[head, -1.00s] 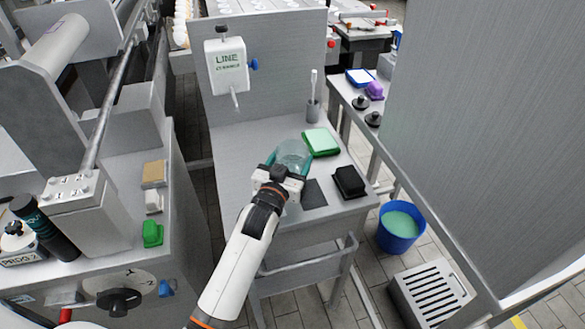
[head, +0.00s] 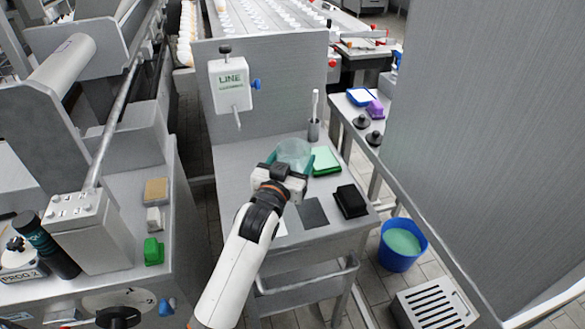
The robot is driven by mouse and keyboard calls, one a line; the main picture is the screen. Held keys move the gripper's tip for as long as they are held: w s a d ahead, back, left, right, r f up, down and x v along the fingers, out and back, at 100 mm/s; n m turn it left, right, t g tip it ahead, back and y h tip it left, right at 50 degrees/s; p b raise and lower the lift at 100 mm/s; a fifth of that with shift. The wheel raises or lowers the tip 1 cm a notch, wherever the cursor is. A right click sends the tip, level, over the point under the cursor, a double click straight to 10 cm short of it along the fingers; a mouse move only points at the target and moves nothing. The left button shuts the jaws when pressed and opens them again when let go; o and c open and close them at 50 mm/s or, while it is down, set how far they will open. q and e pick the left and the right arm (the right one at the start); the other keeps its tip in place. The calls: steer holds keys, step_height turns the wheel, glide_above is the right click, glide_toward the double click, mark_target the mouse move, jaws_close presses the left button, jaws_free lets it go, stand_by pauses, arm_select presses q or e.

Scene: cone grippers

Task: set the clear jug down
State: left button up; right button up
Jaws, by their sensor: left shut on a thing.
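The clear jug (head: 293,152) is a see-through, slightly teal vessel above or on the grey metal worktable (head: 235,178). My left gripper (head: 284,172) is shut on the jug from the near side. The gripper and wrist hide the jug's lower near part, so I cannot tell whether its base touches the tabletop. The jug looks upright. My right gripper is not in view.
A green-and-white pad (head: 326,161) lies close to the jug's right. A black block (head: 350,201) and a dark flat square (head: 313,212) lie nearer. A grey holder (head: 314,130) stands behind. The table's left side is clear.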

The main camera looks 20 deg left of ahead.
arm_select(q)
steer(key=shift+a+r, duration=0.1)
steer(key=shift+r, duration=1.45)
steer(key=s+a+f+n+y+b, duration=0.1)
steer(key=s+a+f+b, duration=0.35)
steer(key=s+a, duration=0.95)
steer(key=shift+w+a+f+p, duration=0.3)
steer(key=shift+w+f, duration=0.45)
steer(key=shift+w, duration=2.3)
steer(key=shift+w+a+f+p, duration=0.15)
steer(key=shift+w+f+p, duration=0.45)
steer(key=shift+w, duration=2.45)
steer(key=shift+w+a+f+p, duration=0.2)
steer(key=shift+w+f, duration=0.65)
steer(key=shift+w, duration=2.2)
steer(key=shift+f, duration=0.1)
steer(key=o, duration=1.3)
steer(key=shift+f, duration=0.1)
